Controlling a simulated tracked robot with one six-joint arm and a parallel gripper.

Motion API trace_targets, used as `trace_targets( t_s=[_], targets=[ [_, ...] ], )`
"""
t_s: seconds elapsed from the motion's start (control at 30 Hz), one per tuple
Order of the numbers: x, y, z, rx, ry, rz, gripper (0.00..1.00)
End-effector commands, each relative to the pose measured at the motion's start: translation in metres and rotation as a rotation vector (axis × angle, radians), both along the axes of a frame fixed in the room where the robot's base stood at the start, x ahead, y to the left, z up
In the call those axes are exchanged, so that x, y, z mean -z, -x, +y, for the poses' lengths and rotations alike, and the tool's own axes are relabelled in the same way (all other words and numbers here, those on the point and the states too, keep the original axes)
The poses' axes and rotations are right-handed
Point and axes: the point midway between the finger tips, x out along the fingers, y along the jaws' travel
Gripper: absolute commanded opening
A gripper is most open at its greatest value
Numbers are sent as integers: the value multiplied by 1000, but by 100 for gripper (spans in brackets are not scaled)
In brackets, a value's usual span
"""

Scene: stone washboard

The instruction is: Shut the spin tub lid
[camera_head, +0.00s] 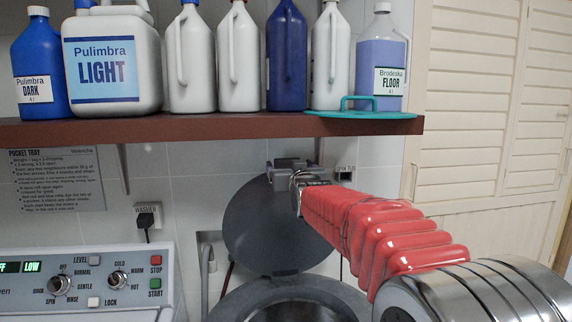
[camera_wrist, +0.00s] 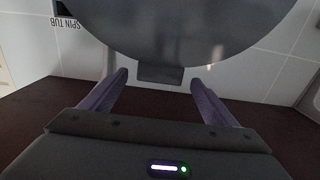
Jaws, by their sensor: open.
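The spin tub lid (camera_head: 262,230) is a dark grey round disc standing raised and open behind the round spin tub (camera_head: 290,296) in the head view. My gripper (camera_head: 288,168) is at the lid's upper edge. In the wrist view the lid (camera_wrist: 185,25) fills the top of the picture, and a small dark tab (camera_wrist: 160,73) juts from its edge. My gripper (camera_wrist: 158,80) is open, with one finger on each side of the tab and visible gaps to both. The picture does not show the depth between tab and fingers clearly.
A brown shelf (camera_head: 200,129) with several bottles runs above my gripper. A teal lid-like piece (camera_head: 362,115) lies on it at the right. The washer control panel (camera_head: 90,283) is at lower left. A tiled wall is close behind the lid; louvred doors (camera_head: 490,130) are at right.

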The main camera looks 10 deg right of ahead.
Motion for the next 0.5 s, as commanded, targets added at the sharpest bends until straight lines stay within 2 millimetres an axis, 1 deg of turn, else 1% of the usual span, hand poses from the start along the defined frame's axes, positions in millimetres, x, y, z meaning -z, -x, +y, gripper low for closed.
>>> trace_targets(
  t_s=[0.03,0.3,0.5],
  targets=[
    [1,-6,0,0,0,1,81],
    [1,-33,1,-1,0,1,81],
    [1,-44,1,-1,0,1,81]
  ],
)
